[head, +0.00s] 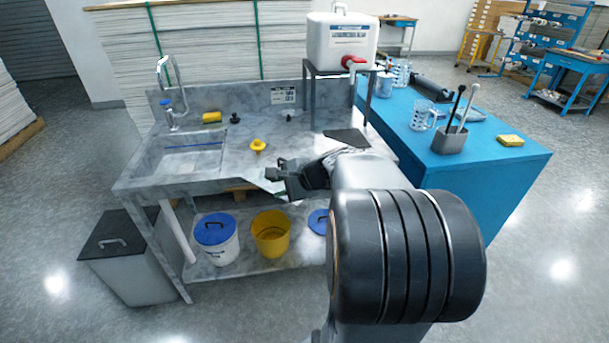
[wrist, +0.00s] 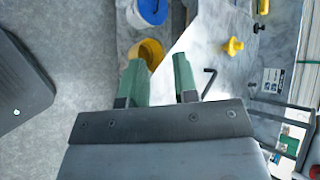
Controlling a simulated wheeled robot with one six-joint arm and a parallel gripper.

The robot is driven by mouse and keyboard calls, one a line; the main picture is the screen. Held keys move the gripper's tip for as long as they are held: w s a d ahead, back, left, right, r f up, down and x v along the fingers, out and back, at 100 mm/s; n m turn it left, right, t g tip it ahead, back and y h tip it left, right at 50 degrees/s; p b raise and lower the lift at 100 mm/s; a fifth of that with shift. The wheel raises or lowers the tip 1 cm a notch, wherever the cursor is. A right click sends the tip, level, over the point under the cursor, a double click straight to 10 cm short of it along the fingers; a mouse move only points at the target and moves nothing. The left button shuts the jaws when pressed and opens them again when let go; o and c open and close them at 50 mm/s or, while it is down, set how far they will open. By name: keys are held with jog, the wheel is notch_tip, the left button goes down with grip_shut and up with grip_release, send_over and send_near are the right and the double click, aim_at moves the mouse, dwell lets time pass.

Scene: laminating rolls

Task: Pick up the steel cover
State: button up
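The steel cover (head: 250,178) appears as a pale, shiny flat panel at the front edge of the grey marbled counter, partly hidden by my gripper. In the wrist view it looks like the bright panel (wrist: 187,43) beyond the fingers, with a black bent handle (wrist: 208,81) just right of the right finger. My gripper (head: 275,176) is over the counter's front edge near the panel. In the wrist view its two green fingers (wrist: 158,75) are apart, with nothing seen held between them. I cannot tell how high they are above the panel.
A yellow plug (head: 258,146) stands behind the panel, and a sink (head: 190,160) lies left. A white tank (head: 342,42) stands on a rack at the back right. A yellow bucket (head: 271,234) and a blue-lidded bucket (head: 216,240) sit on the lower shelf. A blue table (head: 490,170) is right.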

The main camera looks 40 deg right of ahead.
jog(key=w+d+f+m+t+h+b, duration=0.25)
jog(key=d+m+t, duration=0.25)
jog(key=d+m, duration=0.65)
jog(key=w+f, duration=0.1)
jog(key=w, duration=0.1)
jog(key=w+d+f+n+h, duration=0.1)
jog(key=w, duration=0.1)
jog(key=w+d+n, duration=0.1)
jog(key=w, duration=0.1)
jog(key=shift+w+d+f, duration=0.15)
jog(key=shift+d+f, duration=0.1)
jog(key=shift+f, duration=0.15)
jog(key=shift+x, duration=3.05)
jog(key=shift+a+f, duration=0.1)
grip_shut()
